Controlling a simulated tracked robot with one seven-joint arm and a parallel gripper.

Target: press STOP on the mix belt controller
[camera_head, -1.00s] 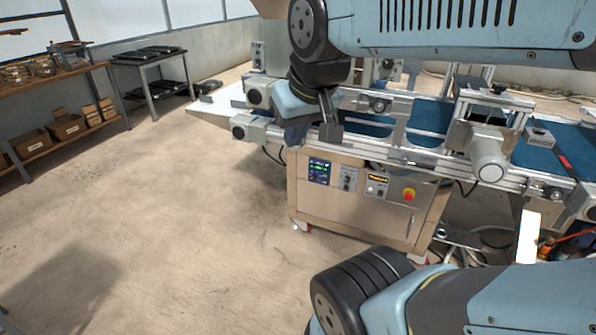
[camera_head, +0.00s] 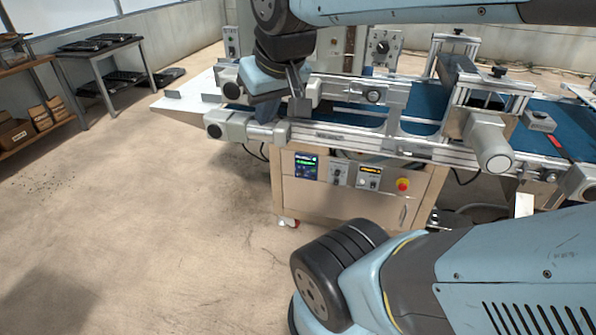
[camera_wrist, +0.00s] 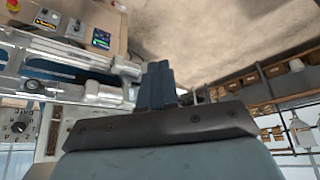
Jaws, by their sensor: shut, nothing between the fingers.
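My gripper (camera_head: 300,104) is shut and empty, above the near rail of the machine in the head view. Its closed fingers also show in the wrist view (camera_wrist: 158,86). The beige cabinet (camera_head: 330,202) under the belts carries a lit screen (camera_head: 306,166), a small grey switch box (camera_head: 339,174), a box with an orange display (camera_head: 369,177) and a red button on yellow (camera_head: 403,185). The orange-display box also shows in the wrist view (camera_wrist: 46,18). I cannot read which is the mix belt controller or its STOP button. My gripper is apart from these panels.
A grey box with a dial (camera_head: 382,48) stands behind the belts. A motor (camera_head: 489,146) and rails jut out at the front of the machine (camera_head: 400,147). A table with black trays (camera_head: 108,62) stands at the back left. The floor in front is clear.

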